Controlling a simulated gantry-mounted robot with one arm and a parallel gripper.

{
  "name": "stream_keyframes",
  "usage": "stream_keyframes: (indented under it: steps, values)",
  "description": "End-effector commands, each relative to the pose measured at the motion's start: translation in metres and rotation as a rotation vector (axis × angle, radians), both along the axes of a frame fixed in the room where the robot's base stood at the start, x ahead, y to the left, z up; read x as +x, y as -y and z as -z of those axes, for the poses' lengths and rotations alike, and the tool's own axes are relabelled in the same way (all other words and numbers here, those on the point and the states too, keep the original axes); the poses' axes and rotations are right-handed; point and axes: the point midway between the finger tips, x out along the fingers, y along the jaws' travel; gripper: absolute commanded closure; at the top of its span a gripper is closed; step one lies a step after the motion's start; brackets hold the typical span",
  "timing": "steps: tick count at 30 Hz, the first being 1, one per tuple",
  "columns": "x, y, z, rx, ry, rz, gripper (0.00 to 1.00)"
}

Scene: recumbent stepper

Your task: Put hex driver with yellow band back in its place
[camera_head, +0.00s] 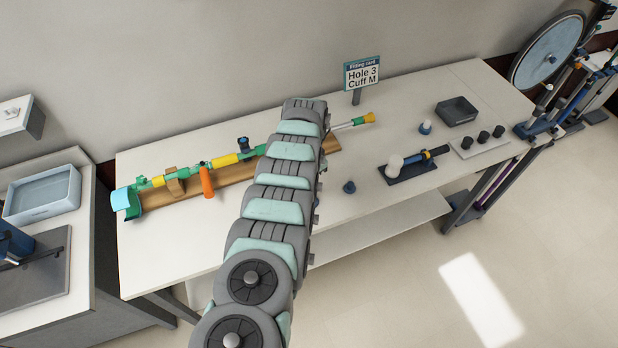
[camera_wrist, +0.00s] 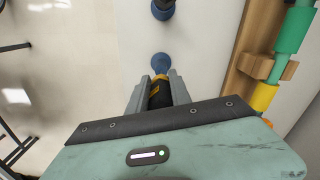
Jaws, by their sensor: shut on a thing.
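In the wrist view my gripper (camera_wrist: 159,82) is shut on a dark handle with a yellow-orange band, the hex driver (camera_wrist: 159,97). Only a short piece of it shows between the fingers; its far end is hidden. A round blue piece (camera_wrist: 160,62) shows just beyond the fingertips; I cannot tell whether it touches the driver. In the head view my arm hides the gripper and the driver. A dark mat (camera_head: 393,178) there bears a white-ended piece and another dark tool with a yellow part (camera_head: 417,158).
A green and yellow crutch (camera_head: 225,160) lies on a wooden cradle (camera_head: 238,174) along the table. A blue knob (camera_head: 349,187), a blue and white knob (camera_head: 425,128), a dark tray (camera_head: 457,111), a white plate (camera_head: 462,151) with dark cylinders and a card sign (camera_head: 361,73) stand rightward.

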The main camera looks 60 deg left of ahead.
Motion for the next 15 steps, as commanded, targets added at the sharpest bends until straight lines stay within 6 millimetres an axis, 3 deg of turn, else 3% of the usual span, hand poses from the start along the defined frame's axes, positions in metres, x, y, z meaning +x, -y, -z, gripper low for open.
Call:
stream_keyframes:
  steps: [15]
  values:
    - [0.0, 0.0, 0.023, 0.0, 0.0, 0.001, 1.0]
